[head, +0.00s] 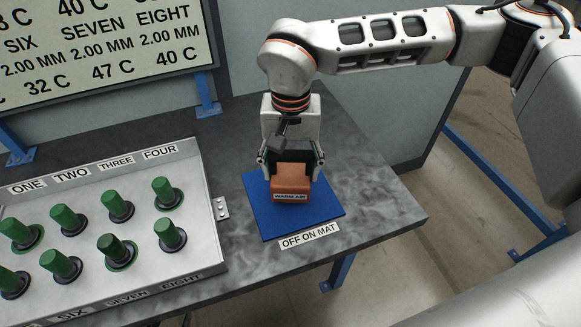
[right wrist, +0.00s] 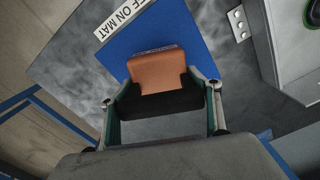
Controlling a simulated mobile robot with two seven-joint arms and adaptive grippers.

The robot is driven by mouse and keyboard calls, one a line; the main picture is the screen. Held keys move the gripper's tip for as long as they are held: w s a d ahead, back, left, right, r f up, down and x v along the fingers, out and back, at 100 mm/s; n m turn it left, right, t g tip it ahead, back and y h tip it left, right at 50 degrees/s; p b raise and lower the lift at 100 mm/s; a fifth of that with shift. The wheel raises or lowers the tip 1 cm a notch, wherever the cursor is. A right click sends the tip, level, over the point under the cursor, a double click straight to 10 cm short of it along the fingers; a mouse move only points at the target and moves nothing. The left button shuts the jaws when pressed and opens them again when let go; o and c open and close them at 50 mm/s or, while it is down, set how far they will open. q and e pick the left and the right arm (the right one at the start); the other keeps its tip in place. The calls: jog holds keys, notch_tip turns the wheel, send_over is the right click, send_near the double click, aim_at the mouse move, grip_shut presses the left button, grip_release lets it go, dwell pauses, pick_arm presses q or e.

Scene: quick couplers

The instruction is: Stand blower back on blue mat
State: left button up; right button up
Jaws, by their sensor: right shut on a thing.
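The blower (head: 291,184) is an orange block with a black part and a "WARM AIR" label. It is at the blue mat (head: 330,207), near the mat's middle in the head view. My right gripper (head: 291,166) comes down from above with one finger on each side of the blower and is shut on it. In the right wrist view the blower (right wrist: 157,77) sits between the fingertips, over the blue mat (right wrist: 150,38). I cannot tell whether its base touches the mat. My left gripper is not in view.
A grey panel (head: 205,235) with several green couplers stands left of the mat, with a small plate (head: 221,209) on its side. An "OFF ON MAT" label (head: 310,236) lies at the mat's front. The table's right edge is close. A sign (head: 100,50) stands behind.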

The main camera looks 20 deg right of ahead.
jog(key=shift+r, duration=0.15)
jog(key=shift+f, duration=0.2)
jog(key=o, duration=1.1)
notch_tip(320, 180, up, 12)
jog(key=shift+f+p, duration=0.15)
jog(key=shift+p, duration=0.4)
jog(key=shift+r, duration=0.35)
